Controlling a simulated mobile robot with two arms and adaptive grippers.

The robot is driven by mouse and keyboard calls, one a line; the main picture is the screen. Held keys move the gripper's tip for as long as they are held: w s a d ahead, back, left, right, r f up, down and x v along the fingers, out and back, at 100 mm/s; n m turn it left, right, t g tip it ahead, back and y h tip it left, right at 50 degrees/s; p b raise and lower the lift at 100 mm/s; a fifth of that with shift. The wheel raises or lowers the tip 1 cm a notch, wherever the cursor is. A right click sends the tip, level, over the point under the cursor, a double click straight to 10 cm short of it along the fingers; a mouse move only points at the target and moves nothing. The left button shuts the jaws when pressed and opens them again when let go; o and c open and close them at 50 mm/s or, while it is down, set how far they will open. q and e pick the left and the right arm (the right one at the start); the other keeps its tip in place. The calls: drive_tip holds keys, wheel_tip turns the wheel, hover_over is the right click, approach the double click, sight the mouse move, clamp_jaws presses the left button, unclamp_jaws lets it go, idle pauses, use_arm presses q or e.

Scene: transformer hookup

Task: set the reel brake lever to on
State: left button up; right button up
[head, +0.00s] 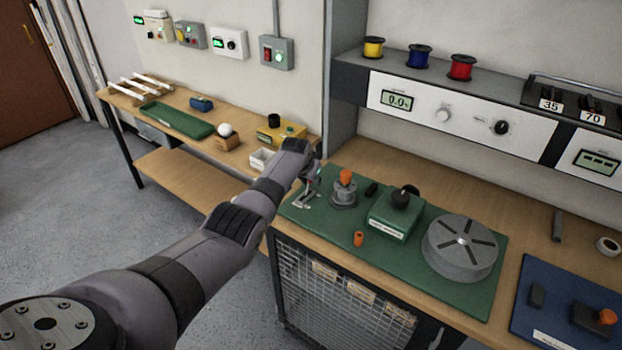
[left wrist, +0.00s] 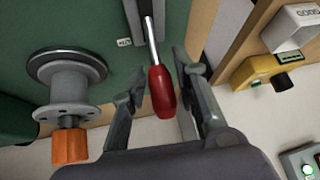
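The lever has a red handle (left wrist: 161,92) on a bright metal shaft, beside a small white tag (left wrist: 124,42) too small to read. My left gripper (left wrist: 158,70) is open in the left wrist view, one finger on each side of the red handle, with gaps showing. In the head view my left gripper (head: 308,188) is over the left end of the green mat (head: 395,255), where it hides the lever. I cannot tell which lever position is on. My right gripper is not in view.
Beside the lever stands a grey post with an orange knob (head: 346,178). Further right are a green box with a black knob (head: 393,218), a loose orange cap (head: 358,239) and a large grey slotted disc (head: 461,247). A yellow device (head: 281,131) is on the bench behind.

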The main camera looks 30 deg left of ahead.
use_arm(q)
drive_tip(key=shift+o, duration=0.9)
drive_tip(key=shift+r, duration=0.1)
drive_tip(key=shift+s+r, duration=0.15)
drive_tip(key=v, duration=1.1)
drive_tip(key=shift+s, duration=0.2)
drive_tip(key=shift+d+r, duration=0.1)
drive_tip(key=shift+r, duration=0.05)
